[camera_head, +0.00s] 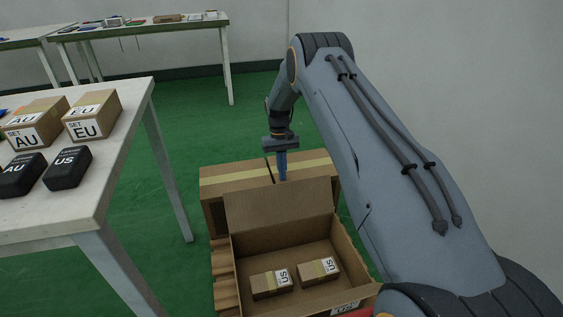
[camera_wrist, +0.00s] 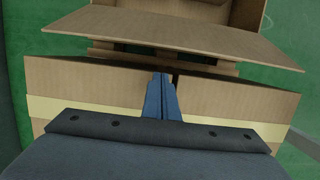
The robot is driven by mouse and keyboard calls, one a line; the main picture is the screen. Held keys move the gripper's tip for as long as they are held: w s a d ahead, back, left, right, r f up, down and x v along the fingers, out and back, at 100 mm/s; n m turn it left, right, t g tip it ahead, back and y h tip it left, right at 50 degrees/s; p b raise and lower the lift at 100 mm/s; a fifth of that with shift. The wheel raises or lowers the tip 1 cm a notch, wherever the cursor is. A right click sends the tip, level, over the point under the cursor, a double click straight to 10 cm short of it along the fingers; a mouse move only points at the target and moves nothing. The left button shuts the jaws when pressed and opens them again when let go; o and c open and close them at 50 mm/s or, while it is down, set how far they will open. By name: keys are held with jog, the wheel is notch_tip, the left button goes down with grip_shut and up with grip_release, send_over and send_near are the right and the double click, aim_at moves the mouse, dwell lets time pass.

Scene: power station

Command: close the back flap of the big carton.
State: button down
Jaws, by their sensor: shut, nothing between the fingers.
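The big carton (camera_head: 236,248) stands open at the bottom of the head view, with two small boxes labelled US (camera_head: 271,283) (camera_head: 318,271) inside. Its back flap (camera_head: 280,206) stands up and leans outward; it also shows in the wrist view as a wide brown panel (camera_wrist: 180,38). My gripper (camera_head: 283,178) points down behind the flap, with blue fingers shut and empty. In the wrist view the fingertips (camera_wrist: 161,76) are over the taped carton's near edge, apart from the flap as far as I can see.
A closed carton with yellow tape (camera_head: 217,188) stands right behind the big carton. Wooden pallet slats (camera_wrist: 165,57) show between them. A white table (camera_head: 62,211) with AU and EU boxes stands at left. Green floor is free between the tables; a wall is at right.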

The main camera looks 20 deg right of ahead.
jog(key=shift+s+r, duration=0.45)
jog(key=shift+s, duration=0.45)
jog(key=shift+s+r, duration=0.45)
jog(key=shift+s, duration=0.4)
jog(key=shift+s+r+p, duration=0.1)
jog(key=shift+p, duration=0.35)
